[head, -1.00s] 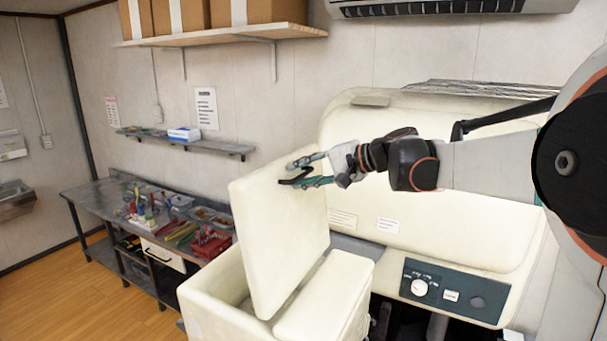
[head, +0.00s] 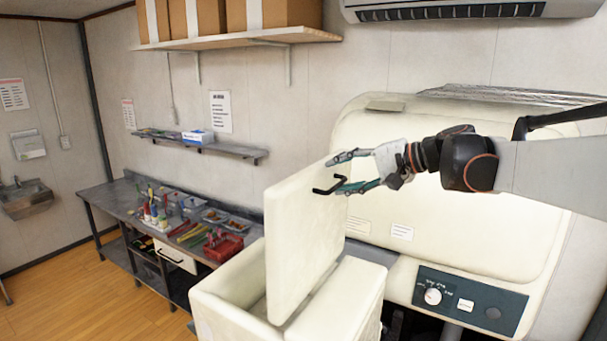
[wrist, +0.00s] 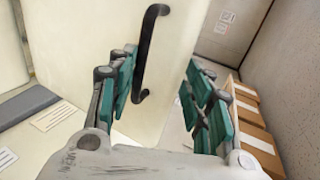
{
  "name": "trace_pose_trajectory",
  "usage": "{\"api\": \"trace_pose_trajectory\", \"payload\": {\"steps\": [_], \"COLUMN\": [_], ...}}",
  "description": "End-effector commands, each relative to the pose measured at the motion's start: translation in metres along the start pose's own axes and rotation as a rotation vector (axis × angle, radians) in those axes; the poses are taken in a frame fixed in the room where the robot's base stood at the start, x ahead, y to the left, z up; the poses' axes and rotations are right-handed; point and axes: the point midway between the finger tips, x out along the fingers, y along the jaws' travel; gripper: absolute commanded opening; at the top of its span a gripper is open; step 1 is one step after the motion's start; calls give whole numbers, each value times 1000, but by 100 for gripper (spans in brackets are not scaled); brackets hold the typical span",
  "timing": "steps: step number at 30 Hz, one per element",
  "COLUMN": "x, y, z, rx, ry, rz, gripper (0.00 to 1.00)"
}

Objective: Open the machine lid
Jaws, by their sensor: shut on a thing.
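The machine lid (head: 300,235) is a cream panel standing steeply tilted up from a cream box-shaped machine (head: 228,316), whose opening shows at its left. A black bar handle (head: 330,186) sticks out from the lid's face near its upper right; the wrist view shows this handle (wrist: 150,50) too. My gripper (head: 352,172) is at the lid's upper right corner. Exact finger contact is hard to see.
A large cream machine (head: 470,225) with a control panel (head: 470,300) stands close behind and right of the lid. A steel bench (head: 120,205) with trays and tools stands at the left. Open wooden floor (head: 70,285) lies in front of the bench.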

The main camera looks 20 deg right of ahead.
Motion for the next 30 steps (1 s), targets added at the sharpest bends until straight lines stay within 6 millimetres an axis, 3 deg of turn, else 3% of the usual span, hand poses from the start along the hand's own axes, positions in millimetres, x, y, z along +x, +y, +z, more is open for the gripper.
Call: {"api": "trace_pose_trajectory", "payload": {"steps": [30], "x": [-63], "y": [12], "z": [0], "rx": [2], "ry": [2], "rz": [-5], "gripper": [29]}}
